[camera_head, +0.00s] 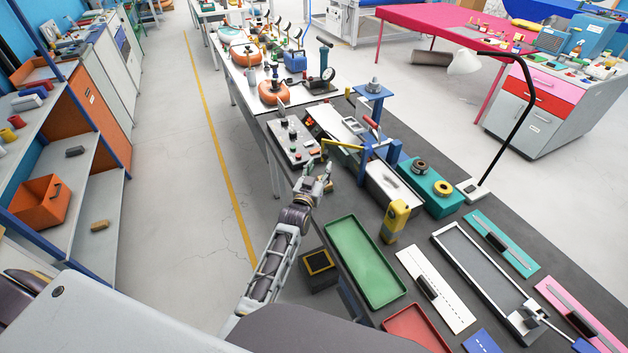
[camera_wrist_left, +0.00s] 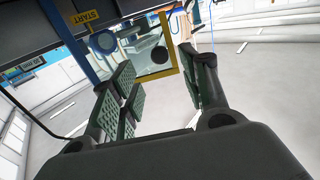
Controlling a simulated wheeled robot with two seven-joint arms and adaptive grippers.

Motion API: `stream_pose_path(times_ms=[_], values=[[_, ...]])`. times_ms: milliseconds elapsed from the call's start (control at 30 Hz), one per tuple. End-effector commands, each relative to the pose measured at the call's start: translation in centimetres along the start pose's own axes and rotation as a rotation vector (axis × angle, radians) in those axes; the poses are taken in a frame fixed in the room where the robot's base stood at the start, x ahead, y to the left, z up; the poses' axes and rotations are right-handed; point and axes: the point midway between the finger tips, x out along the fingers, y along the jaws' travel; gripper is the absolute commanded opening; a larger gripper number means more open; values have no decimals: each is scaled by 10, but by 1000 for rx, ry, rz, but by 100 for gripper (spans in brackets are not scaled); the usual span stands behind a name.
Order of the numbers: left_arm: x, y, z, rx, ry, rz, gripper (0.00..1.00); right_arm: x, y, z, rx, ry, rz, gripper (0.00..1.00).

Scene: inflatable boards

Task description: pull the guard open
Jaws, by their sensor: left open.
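The guard is a clear panel with a yellow frame (camera_wrist_left: 172,55), seen ahead of my left gripper in the left wrist view. In the head view its yellow edge (camera_head: 342,145) shows as a thin bar at the left of a blue press stand (camera_head: 375,105). A dark round knob (camera_wrist_left: 160,54) shows on or behind the panel. My left gripper (camera_head: 326,177) is just in front of the guard, near the bench edge. In the left wrist view its fingers (camera_wrist_left: 160,70) are open, with the yellow frame appearing between their tips. I cannot tell whether they touch it.
A grey control panel (camera_head: 290,141) with knobs lies left of the press. A green tray (camera_head: 366,262), a yellow device (camera_head: 395,220) and a teal box (camera_head: 430,188) are on the bench. A shelf unit (camera_head: 95,205) stands at left across clear floor.

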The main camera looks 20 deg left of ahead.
Motion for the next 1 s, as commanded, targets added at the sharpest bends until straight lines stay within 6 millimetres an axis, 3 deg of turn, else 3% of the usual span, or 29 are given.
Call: stream_pose_path(times_ms=[500,1000], values=[[-42,0,0,0,0,0,45,0,0,0,0,0,0,0],[-52,0,-1,0,1,0,45,0,0,0,0,0,0,0]])
